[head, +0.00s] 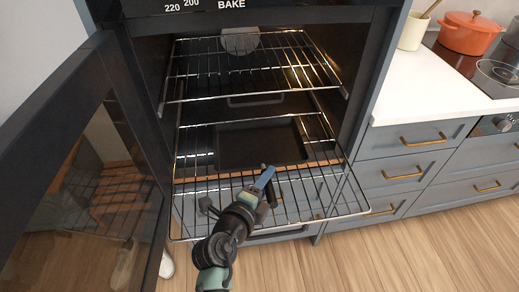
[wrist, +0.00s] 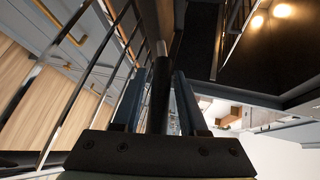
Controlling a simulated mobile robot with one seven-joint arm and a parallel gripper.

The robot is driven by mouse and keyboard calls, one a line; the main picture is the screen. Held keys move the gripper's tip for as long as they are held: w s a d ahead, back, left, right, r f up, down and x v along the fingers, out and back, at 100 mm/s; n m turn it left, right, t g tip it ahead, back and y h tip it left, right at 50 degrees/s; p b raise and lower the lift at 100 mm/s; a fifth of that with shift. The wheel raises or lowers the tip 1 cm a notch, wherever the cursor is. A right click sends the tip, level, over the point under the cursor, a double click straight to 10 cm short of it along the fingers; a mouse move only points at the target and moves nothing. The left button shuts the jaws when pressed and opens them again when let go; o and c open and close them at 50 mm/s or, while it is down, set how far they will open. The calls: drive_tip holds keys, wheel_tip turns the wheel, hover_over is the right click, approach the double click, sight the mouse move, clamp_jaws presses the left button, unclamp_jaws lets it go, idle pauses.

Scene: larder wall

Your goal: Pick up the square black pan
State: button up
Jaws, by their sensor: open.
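The square black pan (head: 260,142) lies flat on the pulled-out lower oven rack (head: 330,197), toward the back. My gripper (head: 266,184) is over the front part of this rack, in front of the pan. In the wrist view its two blue fingers (wrist: 160,78) are apart, one on each side of a dark bar (wrist: 160,100) with a grey end. The bar looks like the pan's handle, but its join to the pan does not show clearly. A gap shows between the bar and each finger. My wrist hides part of the rack.
The oven door (head: 60,150) stands open on the left. An empty upper rack (head: 250,75) is above the pan. Drawers (head: 415,170) and a white counter (head: 400,95) with an orange pot (head: 468,35) are on the right. The floor in front is clear.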

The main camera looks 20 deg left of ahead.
drive_tip(key=shift+w, duration=0.1)
drive_tip(key=shift+c, duration=0.2)
clamp_jaws()
idle(0.6)
drive_tip(key=shift+r, duration=0.1)
idle(0.5)
